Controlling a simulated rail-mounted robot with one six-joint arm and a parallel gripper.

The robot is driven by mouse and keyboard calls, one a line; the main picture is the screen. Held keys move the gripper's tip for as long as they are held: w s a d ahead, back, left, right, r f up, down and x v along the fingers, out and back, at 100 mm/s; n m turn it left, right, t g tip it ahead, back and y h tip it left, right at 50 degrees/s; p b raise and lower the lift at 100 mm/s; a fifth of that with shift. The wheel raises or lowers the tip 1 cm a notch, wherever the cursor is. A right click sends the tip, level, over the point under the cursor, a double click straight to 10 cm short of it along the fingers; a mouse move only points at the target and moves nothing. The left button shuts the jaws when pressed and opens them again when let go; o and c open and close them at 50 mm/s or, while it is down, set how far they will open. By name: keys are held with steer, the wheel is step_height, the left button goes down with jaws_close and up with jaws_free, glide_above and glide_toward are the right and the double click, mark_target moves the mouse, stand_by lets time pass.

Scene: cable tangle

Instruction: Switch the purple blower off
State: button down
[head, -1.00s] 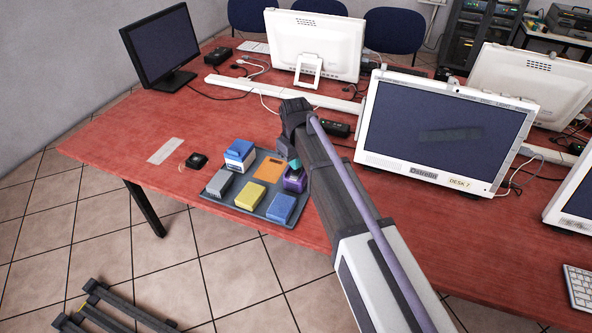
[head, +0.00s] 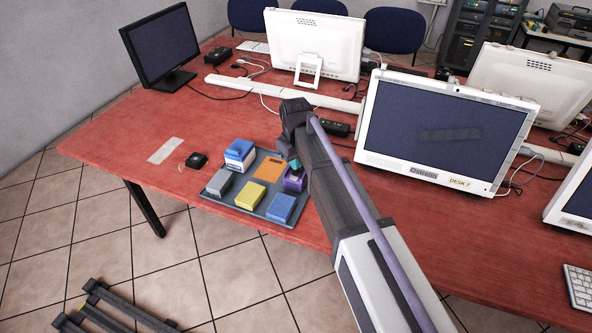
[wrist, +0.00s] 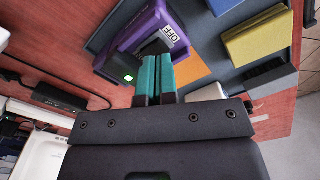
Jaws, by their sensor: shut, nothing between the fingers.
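The purple blower (head: 296,184) sits at the right side of a grey tray, partly hidden by my arm in the head view. In the wrist view the blower (wrist: 146,24) shows a white OFF label (wrist: 168,37), a dark switch area beside it and a lit green light (wrist: 129,78). My gripper (wrist: 158,60) has its teal fingers shut and empty, with the tips over the blower by the dark switch area. I cannot tell whether they touch it. The teal fingertips also show just above the blower in the head view (head: 294,164).
The grey tray (head: 238,207) also holds blue, grey and yellow blocks and a flat orange patch (head: 269,167). A monitor (head: 440,125) stands to the right.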

mark_target(295, 172)
steer(key=shift+f+b, duration=1.1)
steer(key=shift+f, duration=0.1)
steer(key=shift+r, duration=0.1)
step_height(295, 172, up, 7)
steer(key=p, duration=0.7)
stand_by(0.4)
steer(key=s+d+r+m+p, duration=0.1)
steer(key=s+d+m, duration=0.7)
steer(key=s+d, duration=1.2)
steer(key=shift+d+r+p, duration=0.3)
steer(key=shift+d+p, duration=0.1)
steer(key=shift+d, duration=0.3)
